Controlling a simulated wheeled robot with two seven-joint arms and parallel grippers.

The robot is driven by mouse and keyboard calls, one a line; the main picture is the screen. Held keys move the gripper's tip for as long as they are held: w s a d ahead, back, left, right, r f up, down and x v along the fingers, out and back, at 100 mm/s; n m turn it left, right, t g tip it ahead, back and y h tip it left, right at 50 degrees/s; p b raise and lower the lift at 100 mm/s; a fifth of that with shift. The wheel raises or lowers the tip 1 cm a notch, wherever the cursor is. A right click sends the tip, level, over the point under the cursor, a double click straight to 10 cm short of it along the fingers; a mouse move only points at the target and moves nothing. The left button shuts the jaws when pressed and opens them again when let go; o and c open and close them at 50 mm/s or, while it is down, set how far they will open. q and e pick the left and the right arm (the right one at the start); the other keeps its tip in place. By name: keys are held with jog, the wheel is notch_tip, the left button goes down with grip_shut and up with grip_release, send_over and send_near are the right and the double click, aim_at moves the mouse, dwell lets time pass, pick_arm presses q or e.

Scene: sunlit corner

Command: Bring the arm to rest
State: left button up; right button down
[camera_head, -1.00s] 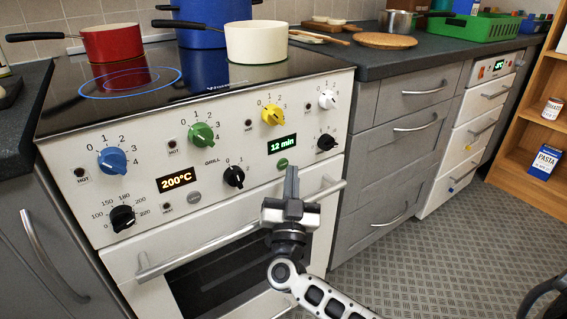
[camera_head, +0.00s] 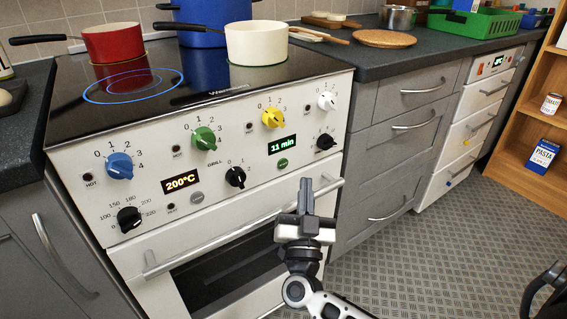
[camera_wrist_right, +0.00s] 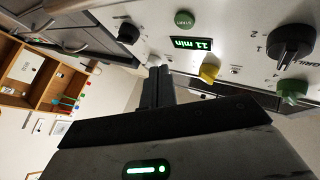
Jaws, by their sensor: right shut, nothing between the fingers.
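My right gripper (camera_head: 305,198) is shut and empty, fingers pointing up, in front of the white stove's (camera_head: 160,259) oven door near the right end of its handle. In the right wrist view the closed fingers (camera_wrist_right: 157,88) stand below the timer display (camera_wrist_right: 191,43), which reads 11 min; the head view shows the same reading (camera_head: 282,145). Another display (camera_head: 181,182) reads 200°C. My left gripper is not in view.
A red pan (camera_head: 112,43), a blue pot (camera_head: 213,22) and a cream pan (camera_head: 256,42) stand on the black hob. Grey drawers (camera_head: 394,165) stand right of the stove.

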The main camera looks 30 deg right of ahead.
dwell(0.4)
